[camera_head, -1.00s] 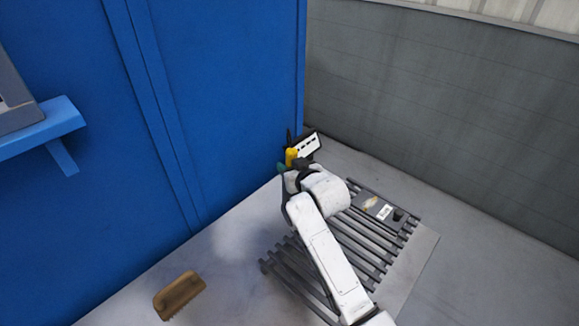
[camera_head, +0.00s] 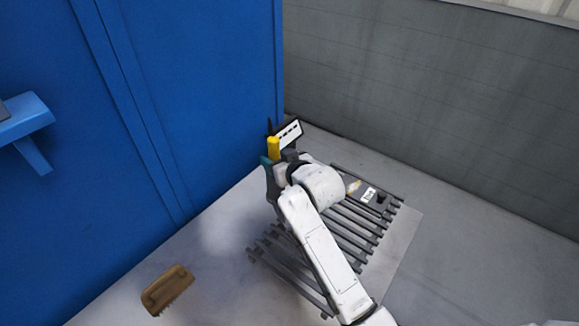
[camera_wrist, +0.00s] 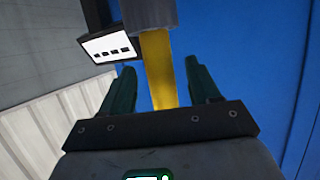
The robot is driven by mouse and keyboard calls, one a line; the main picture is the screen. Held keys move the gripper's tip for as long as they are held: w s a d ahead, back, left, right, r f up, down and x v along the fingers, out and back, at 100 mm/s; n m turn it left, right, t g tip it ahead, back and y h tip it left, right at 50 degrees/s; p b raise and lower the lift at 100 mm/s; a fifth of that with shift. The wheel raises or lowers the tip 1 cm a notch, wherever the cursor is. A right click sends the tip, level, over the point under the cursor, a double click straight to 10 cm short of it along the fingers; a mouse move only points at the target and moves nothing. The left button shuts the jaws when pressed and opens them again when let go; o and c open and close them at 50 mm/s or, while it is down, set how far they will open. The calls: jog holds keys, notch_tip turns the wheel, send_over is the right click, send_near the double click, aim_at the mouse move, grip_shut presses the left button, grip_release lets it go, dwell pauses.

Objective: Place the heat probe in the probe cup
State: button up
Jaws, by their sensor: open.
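The heat probe, as I take it, is the upright yellow handle (camera_head: 273,147) by the corner of the blue wall. In the wrist view the yellow shaft (camera_wrist: 160,75) runs between my fingers and has a grey-brown end at the top. My gripper (camera_wrist: 160,68) is open, with one green finger on each side of the shaft and a visible gap to both. In the head view a green finger (camera_head: 265,161) shows beside the handle. A dark block (camera_head: 366,194) with a white label and a dark opening sits on the rack; it may be the probe cup.
A white panel with black marks (camera_head: 289,132) stands right behind the handle. A slatted grey rack (camera_head: 345,225) lies under my arm. A wooden brush (camera_head: 168,290) lies on the floor at front left. A blue wall (camera_head: 200,80) stands close on the left; a blue shelf (camera_head: 22,120) juts out.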

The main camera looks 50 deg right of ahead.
jog(key=v, duration=0.8)
jog(key=shift+b, duration=0.3)
jog(key=shift+s, duration=0.1)
